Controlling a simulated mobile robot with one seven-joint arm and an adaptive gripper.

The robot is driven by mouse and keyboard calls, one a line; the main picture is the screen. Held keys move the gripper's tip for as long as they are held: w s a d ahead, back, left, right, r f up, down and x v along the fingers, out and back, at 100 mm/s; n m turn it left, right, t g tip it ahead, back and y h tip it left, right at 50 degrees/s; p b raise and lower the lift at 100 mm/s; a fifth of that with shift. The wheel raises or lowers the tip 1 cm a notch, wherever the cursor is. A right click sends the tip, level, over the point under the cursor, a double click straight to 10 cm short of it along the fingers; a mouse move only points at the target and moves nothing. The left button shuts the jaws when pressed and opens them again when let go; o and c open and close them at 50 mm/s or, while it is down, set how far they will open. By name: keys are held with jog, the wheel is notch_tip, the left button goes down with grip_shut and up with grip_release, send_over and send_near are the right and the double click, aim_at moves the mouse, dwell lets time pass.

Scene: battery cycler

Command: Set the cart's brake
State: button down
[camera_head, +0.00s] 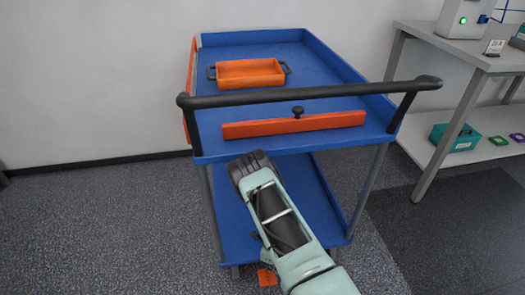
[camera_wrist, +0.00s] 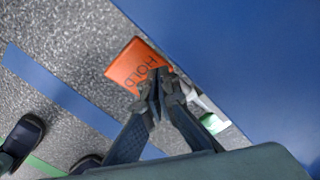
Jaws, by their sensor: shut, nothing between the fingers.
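The blue cart (camera_head: 228,202) stands by the wall, with a black handle bar (camera_head: 310,93) along its near side. An orange pedal marked HOLD (camera_wrist: 134,64) shows low beside a blue cart panel (camera_wrist: 245,60) in the wrist view. A small orange piece, apparently this pedal, shows at the cart's foot in the head view (camera_head: 267,277). My gripper (camera_wrist: 161,84) is shut and empty, its fingertips overlapping the pedal's lower right edge in the picture. I cannot tell whether they touch it, or whether the pedal is up or down. My arm covers part of the lower shelf in the head view.
An orange tray (camera_head: 250,74) sits on the cart's top, behind an orange bar (camera_head: 293,125) with a black knob. A grey bench (camera_head: 433,140) with bins on its lower shelf stands at right. The floor (camera_head: 100,225) left of the cart is clear.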

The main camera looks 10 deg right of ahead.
jog(key=shift+f+b, duration=2.05)
jog(key=shift+f, duration=0.15)
dwell(0.9)
jog(key=shift+r+p, duration=2.1)
jog(key=shift+r, duration=1.45)
